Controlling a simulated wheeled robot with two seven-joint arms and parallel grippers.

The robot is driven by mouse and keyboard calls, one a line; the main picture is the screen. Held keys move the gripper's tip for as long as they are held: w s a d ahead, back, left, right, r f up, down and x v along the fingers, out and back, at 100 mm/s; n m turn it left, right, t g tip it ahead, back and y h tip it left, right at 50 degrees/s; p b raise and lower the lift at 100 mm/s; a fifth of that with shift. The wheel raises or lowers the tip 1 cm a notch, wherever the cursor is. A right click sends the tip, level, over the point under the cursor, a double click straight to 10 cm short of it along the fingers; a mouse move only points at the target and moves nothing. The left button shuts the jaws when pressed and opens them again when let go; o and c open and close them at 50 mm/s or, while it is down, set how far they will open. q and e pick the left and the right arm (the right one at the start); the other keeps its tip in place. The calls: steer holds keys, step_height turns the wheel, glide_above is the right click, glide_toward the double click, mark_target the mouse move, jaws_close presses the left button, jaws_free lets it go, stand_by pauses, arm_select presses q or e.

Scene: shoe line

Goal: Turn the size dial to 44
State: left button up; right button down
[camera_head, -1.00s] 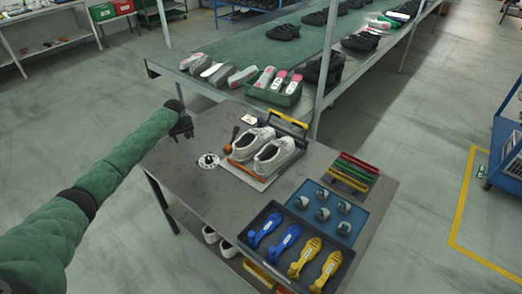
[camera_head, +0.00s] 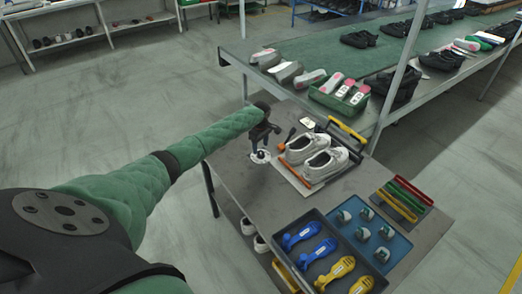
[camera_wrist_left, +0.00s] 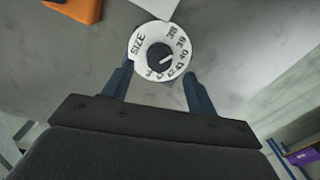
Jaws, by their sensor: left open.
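The size dial (camera_head: 260,157) is a white disc on the table, left of the white shoes. In the left wrist view the dial (camera_wrist_left: 139,60) shows the word SIZE, numbers around its rim and a dark central knob (camera_wrist_left: 158,52) with a white mark. The mark points right, roughly toward 40; the exact setting is hard to read. My left gripper (camera_head: 264,136) is above the dial, pointing down. In the left wrist view the left gripper (camera_wrist_left: 158,80) is open, its fingers either side of the dial, with nothing between them gripped. My right gripper is out of view.
A dark tray (camera_head: 285,222) of blue and yellow tools and a blue tray (camera_head: 398,244) lie nearer. The conveyor (camera_head: 300,68) stands behind. Bare tabletop lies in front of the dial.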

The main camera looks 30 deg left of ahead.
mark_target(261, 152)
arm_select(q)
steer(key=shift+f+p, duration=0.5)
steer(key=shift+f, duration=1.6)
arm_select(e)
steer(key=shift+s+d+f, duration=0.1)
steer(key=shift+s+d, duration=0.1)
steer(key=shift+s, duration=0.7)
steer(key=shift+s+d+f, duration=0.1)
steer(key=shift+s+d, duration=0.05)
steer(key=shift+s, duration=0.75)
arm_select(q)
steer(key=c, duration=1)
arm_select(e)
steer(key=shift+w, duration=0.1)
